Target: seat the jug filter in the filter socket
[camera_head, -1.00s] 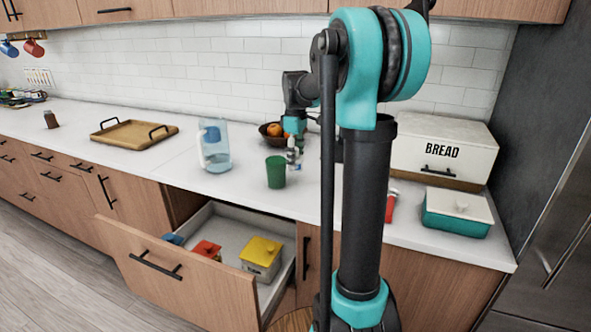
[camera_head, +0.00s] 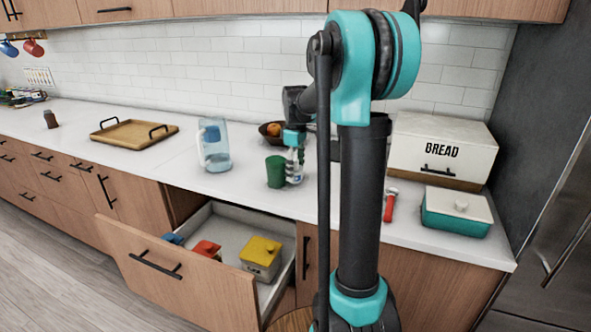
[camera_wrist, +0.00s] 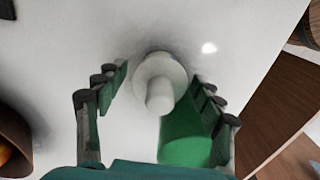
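The jug filter (camera_wrist: 160,85) is a white piece with a round flange and a stem pointing up at the wrist camera. It stands on the white counter between the spread fingers of my gripper (camera_wrist: 162,92), with gaps on both sides. My gripper (camera_head: 294,172) is open and points down just right of the green cup in the head view, where it hides most of the filter. The clear jug (camera_head: 214,158) stands on the counter further left, with a blue part near its top. I cannot make out the filter socket clearly.
The green cup (camera_head: 275,172) stands close beside my gripper; it also shows in the wrist view (camera_wrist: 187,138). A fruit bowl (camera_head: 268,131) is behind. An open drawer (camera_head: 175,270) juts out below the counter. Counter between the jug and tray (camera_head: 135,136) is clear.

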